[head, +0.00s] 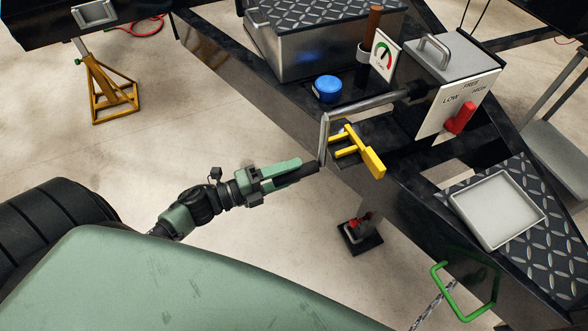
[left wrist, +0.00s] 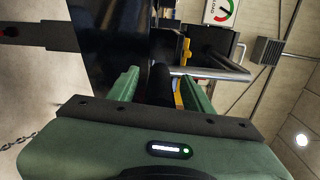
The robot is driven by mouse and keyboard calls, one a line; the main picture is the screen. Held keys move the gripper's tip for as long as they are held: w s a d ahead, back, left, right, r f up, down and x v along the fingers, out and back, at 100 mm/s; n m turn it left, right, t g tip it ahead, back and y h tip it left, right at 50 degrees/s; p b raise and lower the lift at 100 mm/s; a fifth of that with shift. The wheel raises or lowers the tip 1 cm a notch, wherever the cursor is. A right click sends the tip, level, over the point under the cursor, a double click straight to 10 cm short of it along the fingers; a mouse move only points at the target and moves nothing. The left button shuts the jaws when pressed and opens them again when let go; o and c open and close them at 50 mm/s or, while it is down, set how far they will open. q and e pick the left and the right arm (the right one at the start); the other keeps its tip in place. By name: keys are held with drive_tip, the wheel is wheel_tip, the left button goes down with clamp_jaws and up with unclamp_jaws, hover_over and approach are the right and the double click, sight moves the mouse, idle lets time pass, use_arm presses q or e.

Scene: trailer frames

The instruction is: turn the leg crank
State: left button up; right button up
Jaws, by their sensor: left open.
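The leg crank (head: 365,103) is a bent grey metal rod. It runs from the gearbox with the LOW/FREE/HIGH plate, turns down at a corner and ends in a black handle grip (head: 311,169). In the left wrist view the black grip (left wrist: 160,84) lies between the two green fingers, with the metal rod (left wrist: 212,73) beyond it. My left gripper (head: 299,168) is open around the grip; it also shows in the left wrist view (left wrist: 163,82). Contact with either finger cannot be told. My right gripper is out of view.
A yellow T-shaped handle (head: 358,150) sits just right of the crank's lower bend. A red lever (head: 461,118), a blue cap (head: 327,89) and a dial gauge (head: 384,55) are nearby. A white tray (head: 497,209) lies on the tread plate.

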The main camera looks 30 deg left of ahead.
use_arm(q)
drive_tip(key=v, duration=0.6)
drive_tip(key=shift+s+a, duration=0.2)
drive_tip(key=shift+s, duration=0.05)
idle(0.7)
